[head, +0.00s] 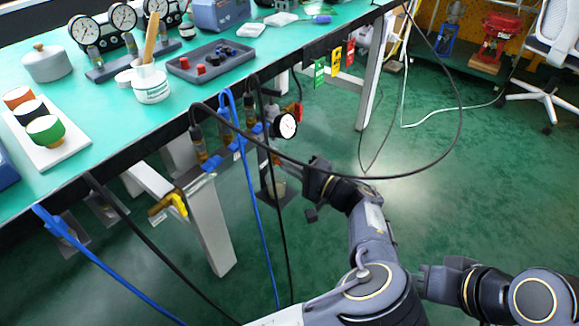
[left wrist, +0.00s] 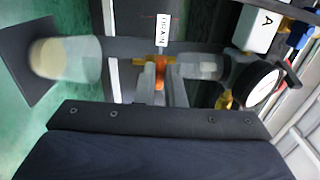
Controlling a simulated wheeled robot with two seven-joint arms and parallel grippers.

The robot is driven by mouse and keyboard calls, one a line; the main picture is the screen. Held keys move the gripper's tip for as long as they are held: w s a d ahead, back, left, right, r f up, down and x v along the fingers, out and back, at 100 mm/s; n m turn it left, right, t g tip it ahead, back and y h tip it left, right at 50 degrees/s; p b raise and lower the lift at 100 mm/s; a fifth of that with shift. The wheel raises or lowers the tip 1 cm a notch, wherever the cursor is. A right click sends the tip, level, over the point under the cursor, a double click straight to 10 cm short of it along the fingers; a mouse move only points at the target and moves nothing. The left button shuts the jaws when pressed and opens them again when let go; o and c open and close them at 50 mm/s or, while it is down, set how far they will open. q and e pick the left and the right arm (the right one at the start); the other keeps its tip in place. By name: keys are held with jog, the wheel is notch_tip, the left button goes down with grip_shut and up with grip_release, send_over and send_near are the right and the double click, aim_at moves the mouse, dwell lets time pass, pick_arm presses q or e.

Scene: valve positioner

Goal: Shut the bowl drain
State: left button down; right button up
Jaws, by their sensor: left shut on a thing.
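My left gripper (left wrist: 161,92) is shut on the small orange drain handle (left wrist: 159,73), which sits on a brass fitting in the left wrist view. A white tag (left wrist: 163,30) that seems to read DRAIN is beside it. The clear bowl (left wrist: 68,58), with pale yellowish contents, lies left of the fingers there, apart from them. In the head view, my left gripper (head: 314,174) is below the bench edge, right of the bowl (head: 278,188); its fingertips are hard to make out. My right gripper (head: 431,281) is at the lower right, away from the bench, its jaws unclear.
A round gauge (head: 285,126) is close above my left gripper. A black cable (head: 420,168) loops over the arm, and blue hoses (head: 262,215) hang to the left. The green bench (head: 100,135) holds gauges and a tray (head: 211,62).

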jog(key=shift+f, duration=0.1)
dwell(0.4)
pick_arm(q)
jog(key=c, duration=1.5)
grip_release()
